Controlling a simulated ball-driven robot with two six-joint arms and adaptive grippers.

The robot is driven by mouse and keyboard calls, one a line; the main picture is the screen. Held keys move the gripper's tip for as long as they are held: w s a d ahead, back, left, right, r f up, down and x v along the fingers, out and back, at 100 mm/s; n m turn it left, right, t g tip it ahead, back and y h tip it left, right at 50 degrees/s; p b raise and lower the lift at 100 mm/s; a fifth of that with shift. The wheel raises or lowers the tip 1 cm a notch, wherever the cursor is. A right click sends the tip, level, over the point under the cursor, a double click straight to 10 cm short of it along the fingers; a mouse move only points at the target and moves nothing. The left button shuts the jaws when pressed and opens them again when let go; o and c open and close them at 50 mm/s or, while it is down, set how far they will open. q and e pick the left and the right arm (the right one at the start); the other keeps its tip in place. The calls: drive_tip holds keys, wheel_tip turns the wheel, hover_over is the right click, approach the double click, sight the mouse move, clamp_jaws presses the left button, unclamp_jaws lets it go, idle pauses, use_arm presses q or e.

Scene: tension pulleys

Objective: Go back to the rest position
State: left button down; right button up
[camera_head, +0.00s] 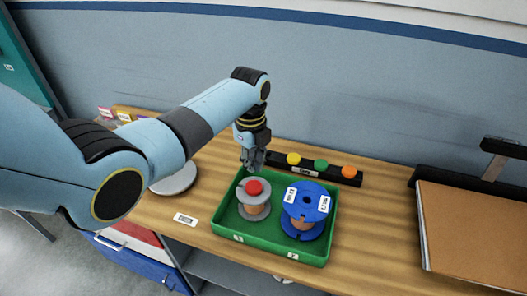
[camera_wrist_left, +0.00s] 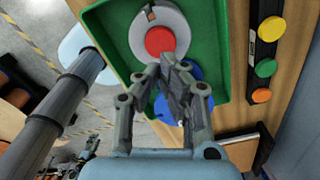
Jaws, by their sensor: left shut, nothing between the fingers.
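My left gripper (camera_head: 253,160) is above the back left edge of a green tray (camera_head: 272,256) on the wooden table. It is shut with nothing held, and it also shows in the left wrist view (camera_wrist_left: 166,72). In the tray stand a grey spool (camera_head: 254,190) with copper-coloured winding and a red knob (camera_head: 254,187) on top, and a blue spool (camera_head: 306,200) with white labels to its right. In the left wrist view the fingers partly cover the blue spool (camera_wrist_left: 166,108). The right gripper is not in view.
A black strip with yellow (camera_head: 293,159), green (camera_head: 321,165) and orange (camera_head: 349,172) buttons lies behind the tray. A round grey plate (camera_head: 174,181) is at the left. A brown board (camera_head: 475,235) is at the right. Bare table lies between tray and board.

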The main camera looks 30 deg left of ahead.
use_arm(q)
drive_tip(key=s+d+r+n+t, duration=0.1)
drive_tip(key=s+r+n, duration=0.45)
drive_tip(key=s, duration=0.35)
drive_tip(key=s+d+r+n+t, duration=0.15)
drive_tip(key=s+r+n, duration=0.25)
drive_tip(key=s+n, duration=0.4)
drive_tip(key=s+d+r+n+t, duration=0.1)
drive_tip(key=s+r+n, duration=0.4)
drive_tip(key=s, duration=0.4)
wheel_tip(320, 180, down, 42)
drive_tip(key=s+a+g+b, duration=0.1)
drive_tip(key=s+a+b, duration=0.15)
drive_tip(key=b, duration=1.15)
drive_tip(key=s+f+b, duration=0.5)
drive_tip(key=s+f, duration=0.4)
drive_tip(key=f, duration=0.4)
drive_tip(key=s+a+f+g+b, duration=0.1)
drive_tip(key=s+f+b, duration=0.4)
drive_tip(key=s+f, duration=0.4)
wheel_tip(320, 180, down, 4)
drive_tip(key=shift+r+n+y, duration=0.1)
drive_tip(key=shift+n+y, duration=0.3)
drive_tip(key=shift+n, duration=0.05)
